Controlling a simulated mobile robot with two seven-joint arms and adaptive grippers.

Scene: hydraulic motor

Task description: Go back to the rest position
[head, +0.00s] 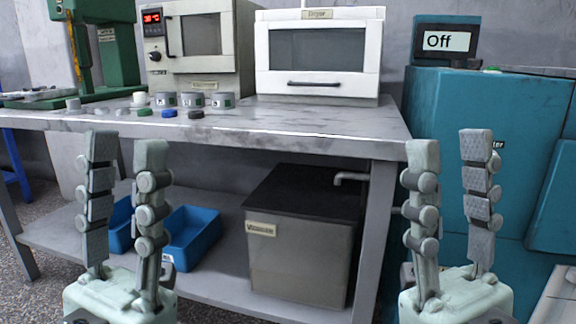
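My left gripper (124,150) is at the lower left, in front of the workbench. Its two fingers point up and stand apart with nothing between them. My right gripper (449,155) is at the lower right, in front of the bench's right end and a teal machine. Its fingers also point up, apart and empty. Neither gripper appears to hold anything. The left gripper hides part of the bench edge and the lower shelf.
The grey workbench (300,122) carries a green press (105,50), an oven with a red display (197,40), a white dryer (318,55) and several small cans and caps. Below are blue bins (193,235) and a metal box (298,250). The teal machine (480,110) has an "Off" screen (446,41).

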